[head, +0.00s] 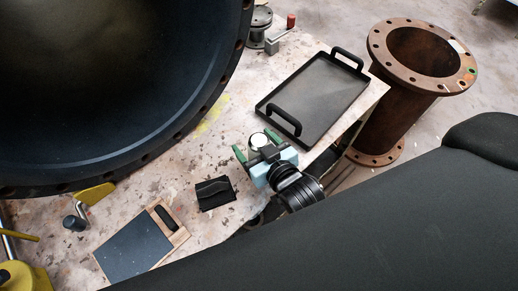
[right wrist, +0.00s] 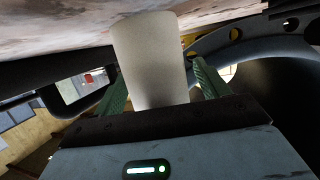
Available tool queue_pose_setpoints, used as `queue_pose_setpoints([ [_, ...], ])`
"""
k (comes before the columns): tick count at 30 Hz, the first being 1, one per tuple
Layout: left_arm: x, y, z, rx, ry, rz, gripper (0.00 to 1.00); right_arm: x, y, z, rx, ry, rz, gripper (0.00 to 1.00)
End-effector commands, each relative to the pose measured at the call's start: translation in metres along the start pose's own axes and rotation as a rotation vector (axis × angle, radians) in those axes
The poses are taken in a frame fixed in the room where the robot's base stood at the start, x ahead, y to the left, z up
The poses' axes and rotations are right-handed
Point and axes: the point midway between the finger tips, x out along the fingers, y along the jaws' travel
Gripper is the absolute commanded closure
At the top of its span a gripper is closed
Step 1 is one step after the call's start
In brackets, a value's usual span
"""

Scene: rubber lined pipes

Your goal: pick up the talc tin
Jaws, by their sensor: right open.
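The talc tin (right wrist: 152,60) is a pale, plain cylinder that fills the middle of the right wrist view. In the head view its round white top (head: 259,139) shows at the table's edge side. My right gripper (head: 256,146) is open, with one green finger on each side of the tin. In the right wrist view the fingers flank the tin, and I cannot tell whether either touches it. The tin's lower part is hidden by the gripper in the head view. My left gripper is not in view.
A black tray (head: 318,95) with two handles lies up and right on the speckled table (head: 195,160). A black folded item (head: 215,193) and a dark-faced board (head: 135,247) lie to the left. A huge rubber-lined pipe (head: 215,85) and a rusty flanged pipe (head: 400,105) stand nearby.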

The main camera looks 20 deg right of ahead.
Motion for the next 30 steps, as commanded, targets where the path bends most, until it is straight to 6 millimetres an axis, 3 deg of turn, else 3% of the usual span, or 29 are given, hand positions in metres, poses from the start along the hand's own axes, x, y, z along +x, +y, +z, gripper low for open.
queue_pose_setpoints([
  [4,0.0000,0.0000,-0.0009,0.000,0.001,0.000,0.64,-0.0002,0.0001,0.0000,0.000,0.000,0.000,0.28],
  [16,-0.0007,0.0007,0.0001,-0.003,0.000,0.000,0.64,-0.0004,0.0000,0.0000,0.000,0.000,0.000,0.80],
  [30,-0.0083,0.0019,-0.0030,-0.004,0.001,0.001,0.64,-0.0008,0.0012,-0.0084,-0.001,0.003,0.000,0.80],
])
